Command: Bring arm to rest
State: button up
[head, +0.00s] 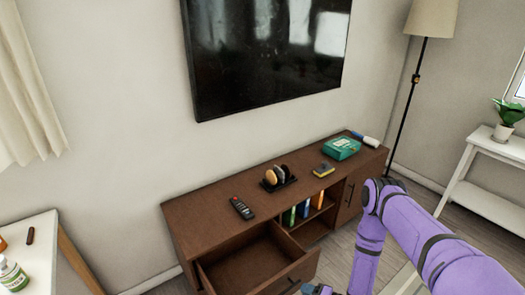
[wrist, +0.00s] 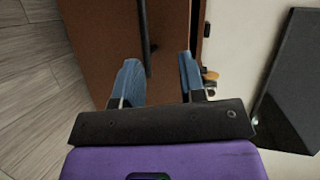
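My gripper (wrist: 158,82) shows in the wrist view with its two blue fingers spread apart and nothing between them. Behind the fingers is the brown front of a drawer with a dark bar handle (wrist: 144,38). In the head view my purple arm reaches down at the lower right, and only a small part of the gripper (head: 318,289) shows at the bottom edge. It is close to the open drawer (head: 250,262) of the brown cabinet (head: 207,212). The drawer is pulled out and looks empty.
On the cabinet top are a remote (head: 241,208), a dark holder with round items (head: 278,178), a small yellow-blue item (head: 323,170) and a green box (head: 341,148). A television (head: 265,55) hangs above. A floor lamp (head: 404,95) and white table (head: 480,165) stand right.

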jog(key=w+d+r+n+h, duration=0.2)
jog(key=w+d+r+h, duration=0.1)
jog(key=w+r, duration=0.65)
jog(key=w+d+r+n+h, duration=0.2)
jog(key=w+d+r, duration=0.1)
jog(key=w+r, duration=0.65)
jog(key=d+r+n+h, duration=0.1)
jog(key=d+r+h, duration=0.2)
jog(key=r, duration=1.1)
jog(key=d+r+n+h, duration=0.1)
jog(key=d+r+h, duration=0.2)
jog(key=r, duration=1.1)
jog(key=s+d+r+g+h, duration=0.1)
jog(key=s+d+r+h, duration=0.2)
jog(key=s+r, duration=1.6)
jog(key=s+a+r+g, duration=0.1)
jog(key=s+r, duration=0.2)
jog(key=s, duration=0.8)
jog(key=s+a+r+g+y, duration=0.1)
jog(key=s+r, duration=0.3)
jog(key=s, duration=0.7)
jog(key=shift+a+r, duration=0.15)
jog(key=shift+a, duration=0.15)
